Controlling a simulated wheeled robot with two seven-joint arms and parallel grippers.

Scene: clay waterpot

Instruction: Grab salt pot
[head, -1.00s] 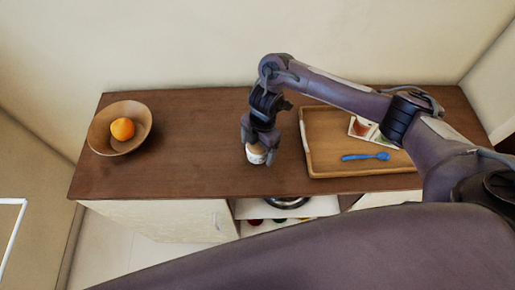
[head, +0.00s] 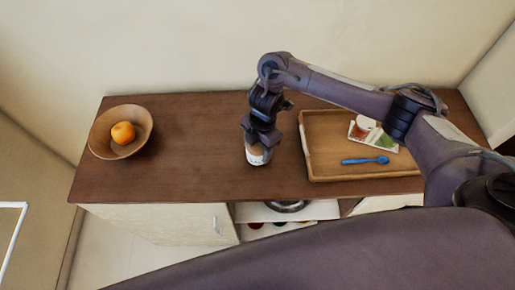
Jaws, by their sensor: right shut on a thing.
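The salt pot (head: 257,157) is a small whitish pot with a brownish upper part, near the middle of the brown cabinet top. My right gripper (head: 258,146) points down over it and is shut on it. The fingers and wrist hide the pot's upper part. I cannot tell whether the pot touches the wood or is slightly lifted. My left gripper is not in view; a large purple-grey arm link of mine crosses the bottom of the head view.
A wooden tray (head: 315,160) to the right holds a blue spoon (head: 365,161) and a small dish with food (head: 384,137). A wooden bowl (head: 103,145) with an orange (head: 123,133) stands at the left. The top between bowl and pot is clear. Open shelves lie below.

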